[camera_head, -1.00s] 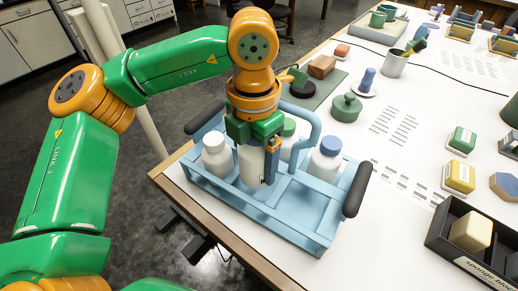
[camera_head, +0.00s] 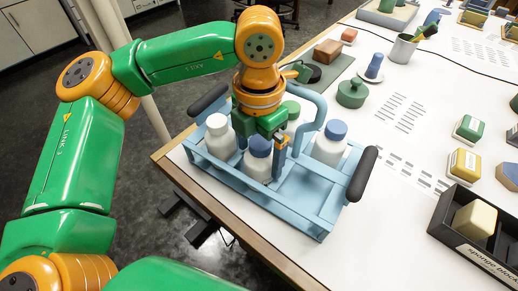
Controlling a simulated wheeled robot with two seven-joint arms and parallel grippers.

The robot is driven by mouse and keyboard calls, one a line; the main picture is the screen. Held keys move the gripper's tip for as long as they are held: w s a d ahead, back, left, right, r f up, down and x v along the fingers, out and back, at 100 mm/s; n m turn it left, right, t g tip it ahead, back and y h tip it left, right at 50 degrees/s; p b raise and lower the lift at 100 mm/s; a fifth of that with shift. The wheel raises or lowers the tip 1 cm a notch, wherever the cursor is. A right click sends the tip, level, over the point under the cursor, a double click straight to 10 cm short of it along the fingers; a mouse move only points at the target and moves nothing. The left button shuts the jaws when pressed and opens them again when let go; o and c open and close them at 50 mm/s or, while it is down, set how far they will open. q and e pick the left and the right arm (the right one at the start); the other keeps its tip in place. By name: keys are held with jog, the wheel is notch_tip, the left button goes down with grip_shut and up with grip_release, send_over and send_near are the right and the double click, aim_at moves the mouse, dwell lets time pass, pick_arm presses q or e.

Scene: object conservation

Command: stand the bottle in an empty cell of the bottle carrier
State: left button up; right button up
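The light-blue bottle carrier (camera_head: 318,232) with dark grips stands on the near left part of the white table. A white bottle with a blue cap (camera_head: 258,166) stands upright in a near-side cell, below my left gripper (camera_head: 260,150). The gripper's fingers are spread apart around and just behind its cap, and I see no grip on it. A white-capped bottle (camera_head: 220,145), a green-capped bottle (camera_head: 292,120), partly hidden by the gripper, and another blue-capped bottle (camera_head: 329,148) stand in other cells. The cell at the front right looks empty. My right gripper is not in view.
A black sponge box (camera_head: 450,236) with a cream block lies at right. Small green (camera_head: 469,129) and yellow (camera_head: 463,162) blocks stand behind it. A green lidded pot (camera_head: 352,94) and a grey cup (camera_head: 403,50) stand farther back. The carrier is near the table's left edge.

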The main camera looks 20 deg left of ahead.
pick_arm(q)
jog(key=shift+r+p, duration=0.35)
jog(key=shift+r, duration=0.05)
jog(key=shift+r+p, duration=0.65)
jog(key=shift+p, duration=0.05)
jog(key=shift+w+r+b, duration=0.1)
jog(key=shift+r+b, duration=0.3)
jog(key=shift+b, duration=0.25)
notch_tip(320, 180, up, 5)
jog(key=shift+r, duration=0.1)
notch_tip(320, 180, up, 5)
jog(key=shift+r+p, duration=0.1)
jog(key=shift+p, duration=0.55)
